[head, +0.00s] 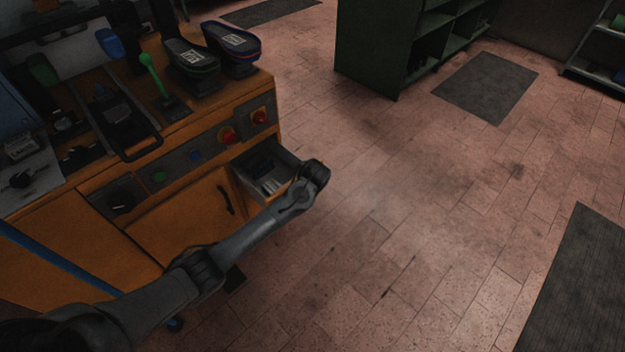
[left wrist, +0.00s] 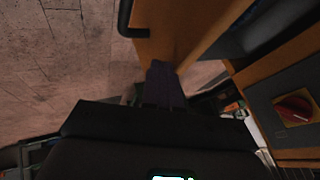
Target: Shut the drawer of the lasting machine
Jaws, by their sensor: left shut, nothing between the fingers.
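The lasting machine (head: 185,215) is an orange cabinet at the left of the head view, with a grey control panel. Its drawer (head: 284,159) stands open at the right end, below the red knobs, with a grey inside and small items in it. My left arm reaches across the cabinet front, and its wrist end is at the drawer's outer end, covering part of it. My left gripper (left wrist: 165,84) shows in the left wrist view as dark fingers, shut and empty, close to an orange panel. I cannot tell whether it touches the drawer. My right gripper is not in view.
A cabinet door with a black handle (head: 225,199) is left of the drawer. Red knobs (head: 228,135) sit above it. Shoe-like forms (head: 232,45) stand on top. A green shelf unit (head: 400,45) is at the back. The tiled floor to the right is clear.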

